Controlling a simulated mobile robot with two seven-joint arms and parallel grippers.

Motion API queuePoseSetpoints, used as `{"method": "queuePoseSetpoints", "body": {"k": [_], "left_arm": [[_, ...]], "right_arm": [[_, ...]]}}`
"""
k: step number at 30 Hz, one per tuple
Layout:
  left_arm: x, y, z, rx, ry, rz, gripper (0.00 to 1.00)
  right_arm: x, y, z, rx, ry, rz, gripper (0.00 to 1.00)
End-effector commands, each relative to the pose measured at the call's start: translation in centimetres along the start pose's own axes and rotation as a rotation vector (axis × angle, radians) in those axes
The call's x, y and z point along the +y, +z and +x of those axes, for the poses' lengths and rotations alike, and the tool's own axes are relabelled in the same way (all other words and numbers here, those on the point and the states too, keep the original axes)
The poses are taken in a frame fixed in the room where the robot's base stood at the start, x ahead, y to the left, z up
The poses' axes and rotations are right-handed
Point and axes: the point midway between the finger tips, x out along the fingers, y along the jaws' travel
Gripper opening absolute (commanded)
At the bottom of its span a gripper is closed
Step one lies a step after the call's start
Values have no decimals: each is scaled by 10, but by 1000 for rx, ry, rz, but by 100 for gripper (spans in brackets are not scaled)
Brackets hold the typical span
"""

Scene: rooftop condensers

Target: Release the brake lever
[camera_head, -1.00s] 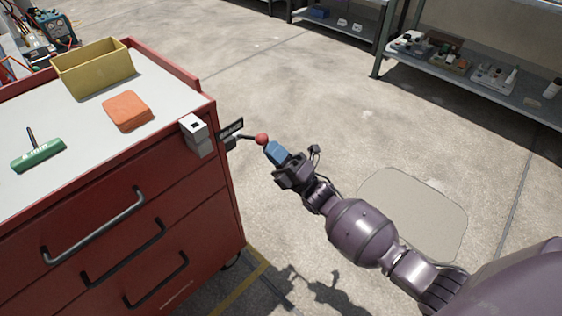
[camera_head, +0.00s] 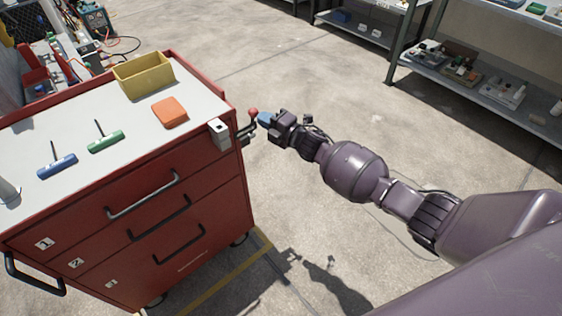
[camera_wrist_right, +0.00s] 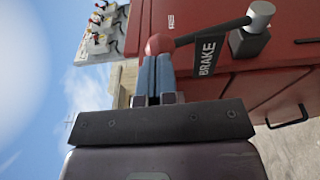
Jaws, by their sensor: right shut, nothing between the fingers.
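The brake lever is a dark bar with a red ball knob (camera_head: 253,112) at the right side of the red cart. My left gripper is out of view.
The red cart (camera_head: 190,222) carries a yellow bin (camera_head: 143,74), an orange block (camera_head: 170,112), a green tool (camera_head: 105,141) and a blue tool (camera_head: 57,166). Shelving (camera_head: 470,80) stands at the back right. The concrete floor between is clear.

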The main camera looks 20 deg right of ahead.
Motion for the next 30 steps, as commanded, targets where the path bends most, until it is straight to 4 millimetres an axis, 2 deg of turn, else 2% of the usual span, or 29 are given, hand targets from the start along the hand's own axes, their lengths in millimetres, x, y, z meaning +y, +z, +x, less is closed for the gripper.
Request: {"method": "queuePoseSetpoints", "body": {"k": [12,30], "left_arm": [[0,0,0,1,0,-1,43],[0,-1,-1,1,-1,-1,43]], "right_arm": [[10,4,20,1,3,-1,0],[16,5,24,0,10,-3,0]]}}
